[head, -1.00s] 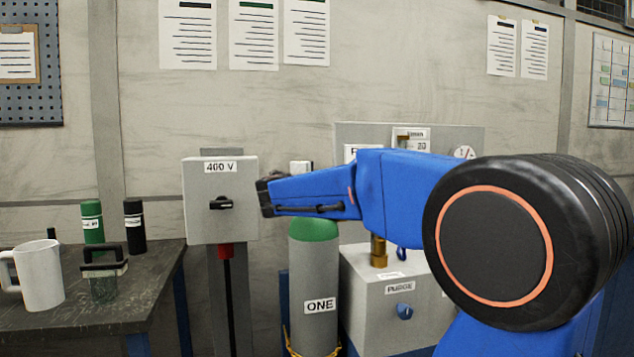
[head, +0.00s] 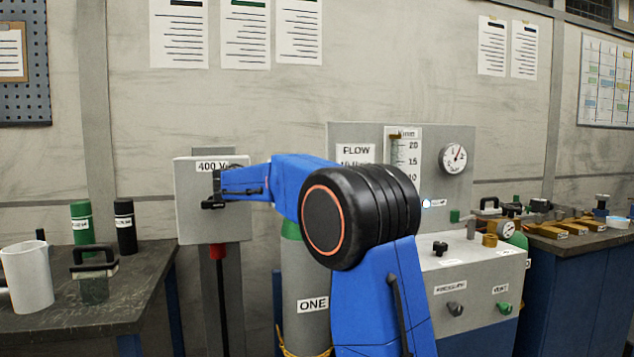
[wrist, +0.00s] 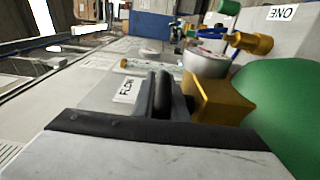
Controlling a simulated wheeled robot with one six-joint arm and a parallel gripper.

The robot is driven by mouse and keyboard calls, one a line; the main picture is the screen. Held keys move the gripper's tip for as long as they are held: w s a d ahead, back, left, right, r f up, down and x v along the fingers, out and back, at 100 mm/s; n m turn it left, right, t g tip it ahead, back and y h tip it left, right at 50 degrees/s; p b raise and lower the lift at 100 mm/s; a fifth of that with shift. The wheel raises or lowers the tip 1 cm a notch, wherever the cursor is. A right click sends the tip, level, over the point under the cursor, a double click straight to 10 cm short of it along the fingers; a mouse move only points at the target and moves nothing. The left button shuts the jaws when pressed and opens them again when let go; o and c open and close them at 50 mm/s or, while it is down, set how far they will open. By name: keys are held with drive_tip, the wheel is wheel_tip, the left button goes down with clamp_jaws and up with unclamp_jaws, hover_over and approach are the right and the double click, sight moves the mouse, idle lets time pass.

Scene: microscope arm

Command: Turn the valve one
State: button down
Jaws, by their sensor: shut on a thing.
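The green-topped cylinder marked ONE (head: 311,305) stands behind my arm in the head view, and its valve is hidden there. In the wrist view its green dome (wrist: 285,110) fills the right side, with a brass valve block (wrist: 222,100) beside it. My gripper (head: 213,188) is left of the cylinder in the head view, overlapping the front of the 400 V box. In the wrist view its dark fingers (wrist: 165,95) are close to the brass block, shut on a dark part that looks like its handle. The exact grip is mostly hidden.
The 400 V box (head: 190,225) lies behind my gripper in the head view. A flow panel (head: 430,150) and a grey box with knobs (head: 440,275) stand right. A dark bench (head: 130,290) with a white mug (head: 28,275) is at left.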

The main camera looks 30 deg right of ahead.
drive_tip(key=shift+s+m+g+y, duration=0.25)
drive_tip(key=shift+m+g+y, duration=0.25)
drive_tip(key=shift+m+g, duration=0.65)
drive_tip(key=shift+g, duration=0.35)
drive_tip(key=c, duration=2)
unclamp_jaws()
drive_tip(key=shift+c, duration=0.2)
